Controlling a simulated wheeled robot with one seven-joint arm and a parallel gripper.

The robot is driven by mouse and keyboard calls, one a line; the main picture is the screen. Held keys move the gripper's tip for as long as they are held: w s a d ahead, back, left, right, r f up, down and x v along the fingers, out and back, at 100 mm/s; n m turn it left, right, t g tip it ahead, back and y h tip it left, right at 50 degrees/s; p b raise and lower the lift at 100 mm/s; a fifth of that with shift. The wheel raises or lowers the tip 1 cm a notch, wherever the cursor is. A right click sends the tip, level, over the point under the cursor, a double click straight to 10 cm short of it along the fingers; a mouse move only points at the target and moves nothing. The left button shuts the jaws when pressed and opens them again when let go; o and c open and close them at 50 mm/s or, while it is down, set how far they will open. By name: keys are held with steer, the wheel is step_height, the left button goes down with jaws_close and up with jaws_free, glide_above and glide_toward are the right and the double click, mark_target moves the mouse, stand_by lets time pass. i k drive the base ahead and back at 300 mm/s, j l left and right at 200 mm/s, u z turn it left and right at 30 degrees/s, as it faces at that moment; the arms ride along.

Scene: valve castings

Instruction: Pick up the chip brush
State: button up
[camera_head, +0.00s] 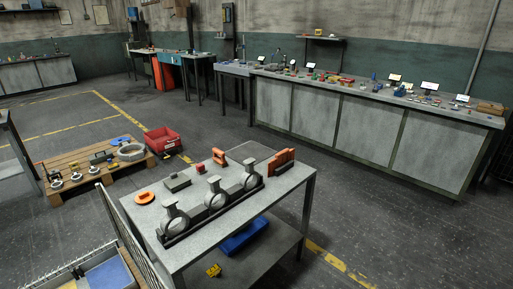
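I cannot pick out the chip brush with certainty; the small things on the long bench (330,150) at the back right are too small to tell apart. The near metal table (262,205) holds several grey valve castings standing in a dark rack (205,222). An orange oval piece (144,198), a dark flat block (177,182), a small red block (200,168), an orange piece (219,157) and upright orange pieces (281,161) also lie or stand on this table. My gripper is not in view.
A wooden pallet (85,174) with castings and a red bin (162,140) stand on the floor at left. A blue bin (244,237) and a yellow item (213,270) sit on the table's lower shelf. A wire-sided cart (130,255) stands front left. Floor before the long bench is clear.

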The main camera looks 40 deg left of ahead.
mark_target(221, 161)
steer(key=i+u, duration=0.2)
steer(key=i, duration=0.3)
steer(key=i+u, duration=0.2)
steer(key=i, duration=0.25)
steer(key=i+l+u, duration=0.2)
steer(key=i, duration=0.25)
steer(key=i+l+u, duration=0.2)
steer(key=i, duration=0.3)
steer(key=i+j+u, duration=0.2)
steer(key=i+u, duration=0.8)
steer(key=i+l+u, duration=0.2)
steer(key=i+u, duration=0.3)
steer(key=k, duration=0.1)
